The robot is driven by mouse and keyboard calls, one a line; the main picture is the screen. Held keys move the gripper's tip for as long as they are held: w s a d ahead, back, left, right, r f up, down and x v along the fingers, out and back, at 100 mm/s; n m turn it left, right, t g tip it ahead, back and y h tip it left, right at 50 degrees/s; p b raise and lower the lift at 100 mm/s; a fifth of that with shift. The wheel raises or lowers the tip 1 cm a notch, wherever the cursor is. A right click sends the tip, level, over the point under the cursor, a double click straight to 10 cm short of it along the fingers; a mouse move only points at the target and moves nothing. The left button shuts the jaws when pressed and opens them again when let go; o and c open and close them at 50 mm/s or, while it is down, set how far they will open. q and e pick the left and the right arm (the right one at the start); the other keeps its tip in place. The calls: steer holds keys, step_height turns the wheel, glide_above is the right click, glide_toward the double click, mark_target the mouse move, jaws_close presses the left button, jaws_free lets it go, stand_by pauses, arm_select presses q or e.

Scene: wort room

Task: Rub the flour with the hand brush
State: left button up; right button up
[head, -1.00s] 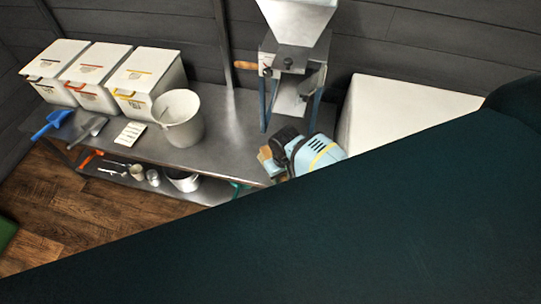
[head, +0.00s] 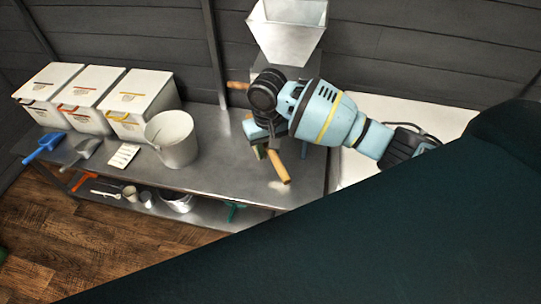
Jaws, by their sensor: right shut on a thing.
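My right gripper (head: 262,143) comes in from the right over the steel table (head: 215,165), below the mill. It is shut on the hand brush (head: 279,167), whose wooden handle points down toward the table's front edge. Its other end is mostly hidden by the gripper, and I cannot tell whether the bristles touch the table. A faint pale patch, seemingly the flour (head: 280,186), lies on the table by the handle's end. My left gripper is not in view.
A mill with a metal hopper (head: 287,30) stands behind my right gripper. A white bucket (head: 172,138), white lidded bins (head: 140,105), a blue scoop (head: 44,147), a grey scoop (head: 82,152) and a card (head: 118,156) stand left. Bare steel lies between bucket and brush.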

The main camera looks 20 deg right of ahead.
mark_target(275, 154)
steer(key=s+r, duration=0.2)
steer(key=r, duration=0.1)
steer(key=s+r, duration=0.1)
steer(key=r, duration=0.1)
steer(key=shift+s+d+r, duration=0.1)
steer(key=shift+s+r, duration=0.15)
steer(key=shift+s, duration=0.1)
steer(key=s+d+r, duration=0.1)
steer(key=s+r, duration=0.3)
steer(key=s, duration=0.2)
steer(key=shift+s+r, duration=0.2)
steer(key=shift+r, duration=0.15)
steer(key=shift+w, duration=0.15)
